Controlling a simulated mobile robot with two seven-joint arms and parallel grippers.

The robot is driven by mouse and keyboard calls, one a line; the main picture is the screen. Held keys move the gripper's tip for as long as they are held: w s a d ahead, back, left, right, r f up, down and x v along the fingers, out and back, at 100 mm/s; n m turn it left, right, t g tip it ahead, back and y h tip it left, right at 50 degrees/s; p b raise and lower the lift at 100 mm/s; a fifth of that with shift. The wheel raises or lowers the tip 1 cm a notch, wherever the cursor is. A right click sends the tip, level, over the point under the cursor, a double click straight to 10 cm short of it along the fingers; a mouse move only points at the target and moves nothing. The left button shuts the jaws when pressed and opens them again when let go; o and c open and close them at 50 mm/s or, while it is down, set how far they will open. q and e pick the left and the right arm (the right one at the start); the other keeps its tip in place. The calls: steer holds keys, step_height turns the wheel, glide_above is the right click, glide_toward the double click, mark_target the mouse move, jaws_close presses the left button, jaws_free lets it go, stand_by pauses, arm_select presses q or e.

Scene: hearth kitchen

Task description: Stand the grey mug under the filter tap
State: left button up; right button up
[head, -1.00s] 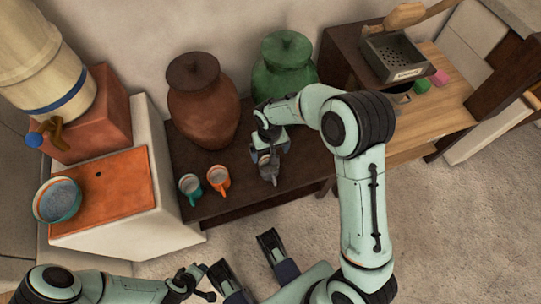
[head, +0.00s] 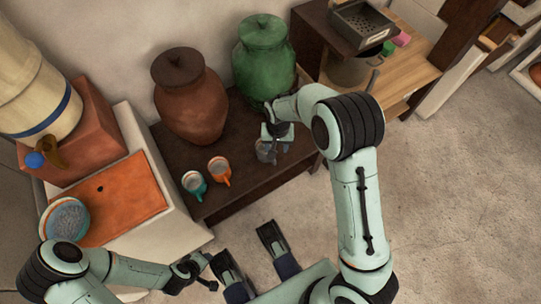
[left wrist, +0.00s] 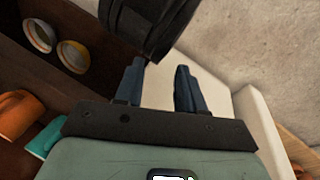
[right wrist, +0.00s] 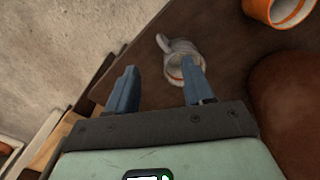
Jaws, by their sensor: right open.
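The grey mug (head: 266,151) stands on the dark low bench, in front of the green jar. My right gripper (head: 275,138) is open just above and beside it. In the right wrist view, the mug (right wrist: 183,62) is beyond the fingertips, near the right-hand finger, with its handle towards the upper left. I cannot tell whether they touch. The filter tap (head: 50,153) is brass with a blue knob, on the cream filter (head: 35,85) at the left, above an orange slab (head: 125,195). My left gripper (left wrist: 155,85) is open and empty, low over the front of the counter.
A teal mug (head: 194,184) and an orange mug (head: 219,171) stand left of the grey mug. A terracotta jar (head: 190,105) and a green jar (head: 264,60) stand behind. A patterned bowl (head: 64,218) sits on the slab's left end. The floor at right is clear.

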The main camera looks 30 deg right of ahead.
mark_target(275, 161)
step_height(275, 161, down, 8)
steer(key=b, duration=0.2)
steer(key=shift+f+b, duration=0.25)
steer(key=shift+b, duration=0.1)
steer(key=f, duration=0.1)
steer(key=f+b, duration=0.1)
steer(key=f, duration=0.2)
steer(key=shift+w+a+f+b, duration=0.15)
steer(key=shift+a+b, duration=0.15)
steer(key=shift+b, duration=0.1)
steer(key=shift+f, duration=0.4)
arm_select(q)
step_height(275, 161, down, 6)
steer(key=a, duration=0.2)
steer(key=shift+w+a+f+n+y, duration=0.2)
steer(key=shift+a+n+y, duration=0.1)
arm_select(e)
steer(key=shift+r, duration=0.1)
jaws_close()
